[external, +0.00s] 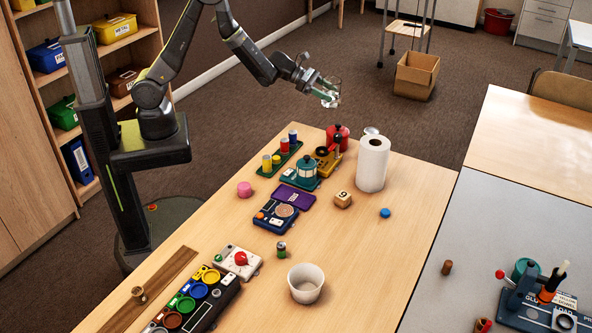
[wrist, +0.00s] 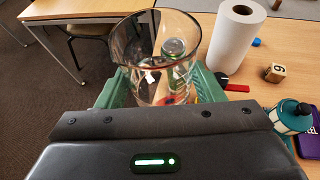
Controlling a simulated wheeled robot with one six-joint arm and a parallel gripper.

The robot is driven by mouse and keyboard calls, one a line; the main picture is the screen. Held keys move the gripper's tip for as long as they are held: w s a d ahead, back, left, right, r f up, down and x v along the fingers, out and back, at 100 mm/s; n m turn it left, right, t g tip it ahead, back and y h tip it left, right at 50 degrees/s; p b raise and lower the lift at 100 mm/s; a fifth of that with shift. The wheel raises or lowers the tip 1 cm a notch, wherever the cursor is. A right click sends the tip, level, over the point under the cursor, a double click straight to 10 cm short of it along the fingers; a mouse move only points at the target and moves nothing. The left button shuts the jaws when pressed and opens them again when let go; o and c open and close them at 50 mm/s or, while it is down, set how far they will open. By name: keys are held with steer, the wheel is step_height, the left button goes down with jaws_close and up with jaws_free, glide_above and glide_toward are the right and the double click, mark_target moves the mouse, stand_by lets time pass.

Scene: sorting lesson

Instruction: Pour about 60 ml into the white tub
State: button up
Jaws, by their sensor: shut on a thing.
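The white tub (external: 306,284) stands upright on the near part of the wooden table, its open top facing up. My gripper (external: 326,96) is raised beyond the table's far end, well away from the tub. In the wrist view its green fingers (wrist: 158,92) are shut on a clear glass beaker (wrist: 150,45), one finger on each side. The beaker also shows faintly in the external view (external: 333,86). I cannot tell how much liquid it holds, as the background shows through the glass. The tub is not visible in the wrist view.
A paper towel roll (external: 372,165), a numbered wooden block (external: 343,200), a teal lantern-like item (external: 306,170), a blue-black device (external: 275,216) and a small can (external: 281,249) stand on the table (external: 375,270). Bare tabletop lies right of the tub.

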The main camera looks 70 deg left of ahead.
steer(key=s+a+n+y, duration=0.1)
steer(key=s+a, duration=0.2)
steer(key=a, duration=0.4)
steer(key=s+a+n+t+y, duration=0.1)
steer(key=s+a, duration=0.3)
steer(key=a, duration=0.4)
steer(key=shift+a+f+n+t+y+p, duration=0.3)
steer(key=shift+f+n+y+p, duration=0.1)
steer(key=shift+n+y, duration=0.3)
steer(key=shift+r, duration=0.1)
